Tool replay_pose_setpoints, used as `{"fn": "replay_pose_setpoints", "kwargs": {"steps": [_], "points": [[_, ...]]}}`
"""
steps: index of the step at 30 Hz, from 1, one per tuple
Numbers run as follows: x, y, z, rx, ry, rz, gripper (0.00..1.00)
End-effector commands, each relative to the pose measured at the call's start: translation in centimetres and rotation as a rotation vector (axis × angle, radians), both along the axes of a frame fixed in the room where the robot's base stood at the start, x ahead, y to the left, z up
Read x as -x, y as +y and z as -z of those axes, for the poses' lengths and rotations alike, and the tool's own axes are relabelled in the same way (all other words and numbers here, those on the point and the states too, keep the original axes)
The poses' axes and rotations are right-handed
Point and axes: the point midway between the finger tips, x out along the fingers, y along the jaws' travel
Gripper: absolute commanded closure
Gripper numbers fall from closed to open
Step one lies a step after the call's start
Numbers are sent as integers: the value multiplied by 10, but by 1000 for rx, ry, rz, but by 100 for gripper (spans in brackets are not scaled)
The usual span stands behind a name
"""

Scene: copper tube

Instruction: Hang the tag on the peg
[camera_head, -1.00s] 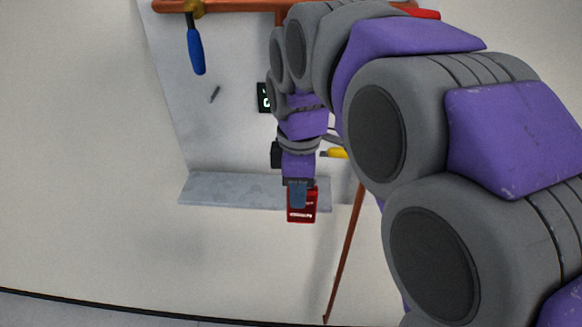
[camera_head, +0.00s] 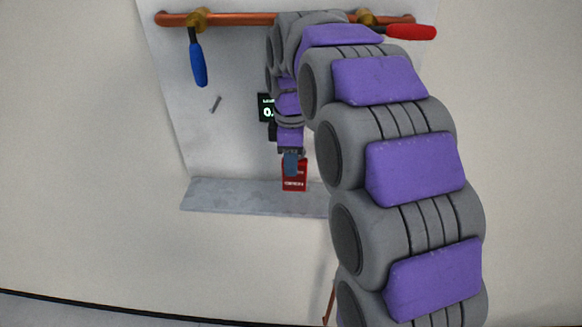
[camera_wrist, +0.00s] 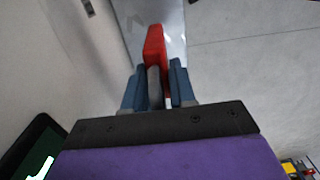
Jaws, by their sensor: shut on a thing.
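My gripper (camera_head: 290,163) points down in front of the wall panel and is shut on a red tag (camera_head: 294,185) with white lettering. In the wrist view the blue fingers (camera_wrist: 154,88) close around the tag's upper part, and the red tag (camera_wrist: 155,45) sticks out beyond them. In the head view the tag appears in front of the grey shelf. The peg (camera_head: 215,103) is a small grey pin on the panel, up and to the left of the tag, bare and apart from it.
A copper pipe (camera_head: 240,19) runs along the panel's top, with a blue-handled valve (camera_head: 198,62) at left and a red-handled valve (camera_head: 411,32) at right. A dark display (camera_head: 266,108) is partly behind my arm. The grey shelf (camera_head: 225,197) juts out below. Panel around the peg is clear.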

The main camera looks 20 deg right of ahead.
Motion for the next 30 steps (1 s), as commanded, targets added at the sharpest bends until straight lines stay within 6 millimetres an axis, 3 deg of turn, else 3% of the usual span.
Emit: {"fn": "replay_pose_setpoints", "kwargs": {"steps": [12, 27, 28, 30], "points": [[-3, -1, 29, 0, 3, 0, 100], [-4, -1, 38, 0, 0, 0, 100], [-5, -1, 37, 0, 0, 0, 72], [-5, -1, 37, 0, 0, 0, 65]]}}
